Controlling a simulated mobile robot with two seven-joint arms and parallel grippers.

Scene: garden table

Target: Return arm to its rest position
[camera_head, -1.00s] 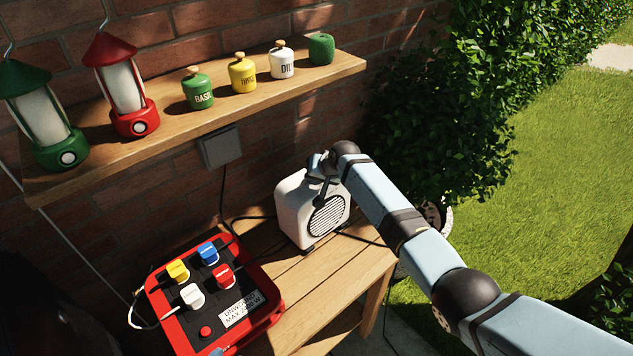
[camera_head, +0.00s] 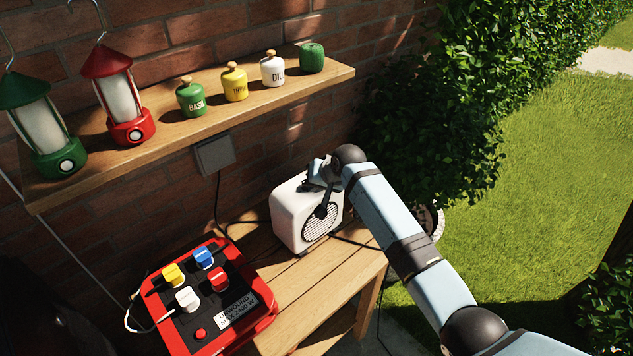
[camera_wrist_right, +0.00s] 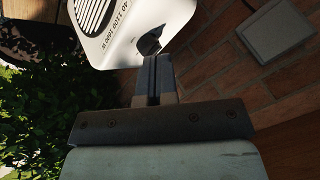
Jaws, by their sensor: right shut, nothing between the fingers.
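My right arm comes in from the lower right in the head view. Its gripper (camera_head: 323,209) is in front of the white box-shaped appliance (camera_head: 284,217), overlapping its round grille. In the right wrist view, the right gripper (camera_wrist_right: 152,60) is shut with its narrow fingers together and nothing between them. The white appliance (camera_wrist_right: 150,20) shows just beyond the fingertips there, with printed text and part of its grille. I cannot tell whether the fingertips touch it. My left gripper is in neither view.
A red power box (camera_head: 263,318) with coloured plugs sits on the wooden table (camera_head: 300,285). A wooden shelf (camera_head: 250,108) above holds a green lantern (camera_head: 44,125), a red lantern (camera_head: 118,90) and several canisters. A wall box (camera_head: 215,153) is below it. A hedge (camera_head: 440,110) stands right; lawn lies beyond.

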